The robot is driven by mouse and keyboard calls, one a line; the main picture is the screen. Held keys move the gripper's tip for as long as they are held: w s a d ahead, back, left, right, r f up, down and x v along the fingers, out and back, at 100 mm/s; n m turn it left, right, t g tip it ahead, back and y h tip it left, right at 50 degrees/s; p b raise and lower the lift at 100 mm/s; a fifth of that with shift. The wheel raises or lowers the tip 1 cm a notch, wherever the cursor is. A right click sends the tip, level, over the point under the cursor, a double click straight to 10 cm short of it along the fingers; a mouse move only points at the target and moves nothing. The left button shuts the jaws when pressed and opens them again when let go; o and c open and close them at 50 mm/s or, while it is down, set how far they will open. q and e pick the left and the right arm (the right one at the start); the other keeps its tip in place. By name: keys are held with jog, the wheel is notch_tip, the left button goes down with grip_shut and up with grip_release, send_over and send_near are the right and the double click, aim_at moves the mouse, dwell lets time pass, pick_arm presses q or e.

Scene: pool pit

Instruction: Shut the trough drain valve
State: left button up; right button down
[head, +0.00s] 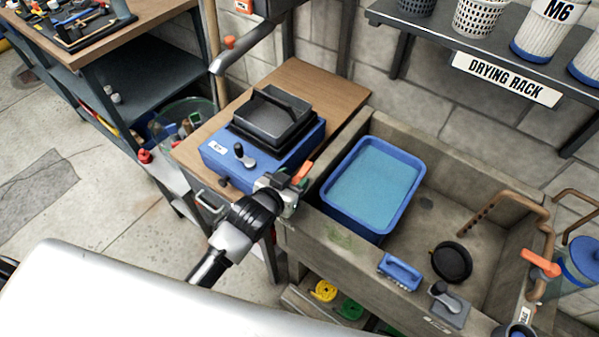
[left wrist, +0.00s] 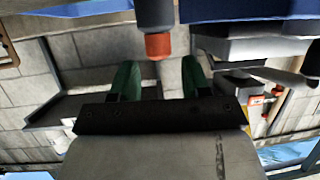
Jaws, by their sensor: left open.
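The grey stone trough (head: 300,235) stands at the right in the head view. My left gripper (head: 292,184) is at its left end, beside the wooden bench. An orange handle (head: 303,171) shows right at the gripper's fingers; I cannot tell for certain that it is the drain valve. In the left wrist view a dark rod with an orange-red end (left wrist: 158,46) points in between the two green fingers (left wrist: 158,80). The fingers are open and apart from it on both sides. The valve's body is hidden. My right gripper is not in view.
A blue tub (head: 328,207) of water sits in the trough, with a black round piece (head: 452,262) beside it. A blue brush (head: 400,271) lies on the front rim. A blue machine (head: 270,166) stands on the bench. A copper pipe (head: 500,197) with an orange lever (head: 540,262) is far right.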

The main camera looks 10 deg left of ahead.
aim_at(304, 171)
pick_arm(q)
jog(key=shift+x, duration=1.85)
